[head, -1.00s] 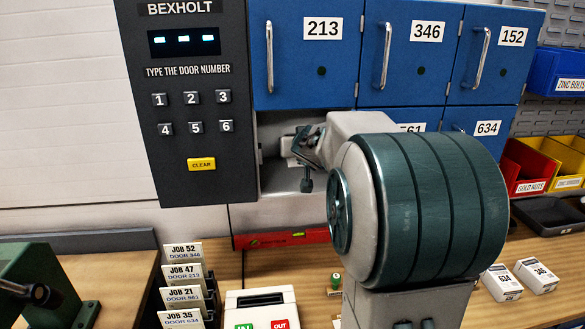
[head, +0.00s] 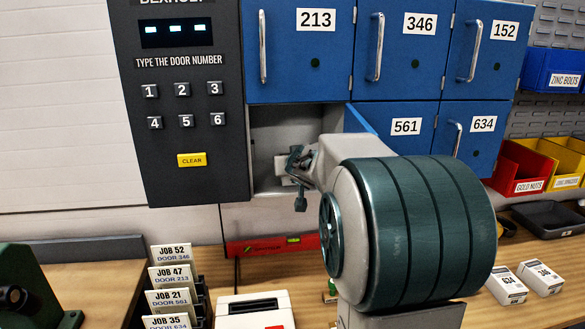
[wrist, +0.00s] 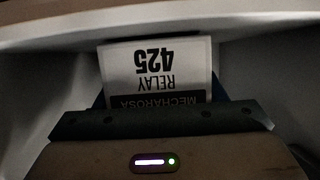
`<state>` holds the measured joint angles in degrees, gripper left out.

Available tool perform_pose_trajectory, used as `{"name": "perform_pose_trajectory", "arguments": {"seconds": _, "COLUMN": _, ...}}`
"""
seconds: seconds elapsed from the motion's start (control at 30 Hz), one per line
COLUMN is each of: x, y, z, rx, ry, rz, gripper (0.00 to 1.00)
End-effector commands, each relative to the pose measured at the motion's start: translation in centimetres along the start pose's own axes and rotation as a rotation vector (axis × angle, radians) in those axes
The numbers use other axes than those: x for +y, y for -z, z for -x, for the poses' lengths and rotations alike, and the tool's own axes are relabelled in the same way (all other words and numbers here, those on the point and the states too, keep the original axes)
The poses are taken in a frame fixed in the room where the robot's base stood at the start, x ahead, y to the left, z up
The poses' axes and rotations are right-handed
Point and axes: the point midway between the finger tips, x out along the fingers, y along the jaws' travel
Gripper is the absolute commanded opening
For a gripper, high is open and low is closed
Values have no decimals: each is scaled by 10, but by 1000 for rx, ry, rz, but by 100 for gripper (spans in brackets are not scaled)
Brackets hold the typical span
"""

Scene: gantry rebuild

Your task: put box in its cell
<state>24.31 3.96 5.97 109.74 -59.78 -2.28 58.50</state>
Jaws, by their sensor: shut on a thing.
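A white box (wrist: 158,58) with a label reading 425 RELAY MECHAROSA shows upside down in the wrist view. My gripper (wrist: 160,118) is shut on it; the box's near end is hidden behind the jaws. In the head view my gripper (head: 298,165) is at the open lower-left cell (head: 285,122) of the blue cabinet, below door 213. A pale part of the box (head: 288,181) shows low in the cell opening. The wrist view shows the cell's pale walls (wrist: 262,75) around the box. I cannot tell whether the box touches the cell floor.
A blue panel (head: 357,119) stands angled at the cell's right side, partly hidden by my arm. The dark keypad panel (head: 185,95) borders the cell on the left. Below are a red level (head: 268,245) and job cards (head: 172,275). Two white boxes (head: 524,282) lie on the bench at right.

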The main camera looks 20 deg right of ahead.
Motion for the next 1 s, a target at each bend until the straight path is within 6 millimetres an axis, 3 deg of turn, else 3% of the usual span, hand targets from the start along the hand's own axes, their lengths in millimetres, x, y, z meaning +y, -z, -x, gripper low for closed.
{"name": "perform_pose_trajectory", "arguments": {"seconds": 0.17, "x": 0, "y": -4, "z": -2, "rx": 1, "ry": 0, "rz": -1, "gripper": 34}}
{"name": "perform_pose_trajectory", "arguments": {"seconds": 0.2, "x": 0, "y": -4, "z": -2, "rx": 0, "ry": 0, "rz": -1, "gripper": 69}}
{"name": "perform_pose_trajectory", "arguments": {"seconds": 0.27, "x": 0, "y": -3, "z": -1, "rx": 0, "ry": 0, "rz": -1, "gripper": 85}}
{"name": "perform_pose_trajectory", "arguments": {"seconds": 0.67, "x": 0, "y": 2, "z": 1, "rx": 0, "ry": 0, "rz": 0, "gripper": 85}}
{"name": "perform_pose_trajectory", "arguments": {"seconds": 1.0, "x": 0, "y": 5, "z": 60, "rx": 2, "ry": 0, "rz": 1, "gripper": 85}}
